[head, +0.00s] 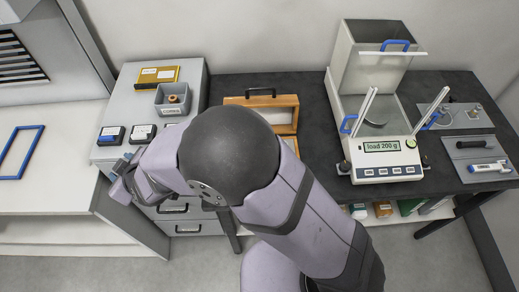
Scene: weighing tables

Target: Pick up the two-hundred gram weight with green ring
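I do not see the two-hundred gram weight with a green ring in the head view. An open wooden box (288,101) with a pale inside stands on the dark table, and my arm hides much of it. My gripper (122,184) seems to be at the far left end of my arm, over the front of the grey drawer cabinet. Its fingers are too small and covered to tell open from shut. The balance (382,166) stands right of the box, its display reading "load 200 g".
Grey trays with tools (470,146) lie right of the balance. A blue frame (20,153) lies on the white bench.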

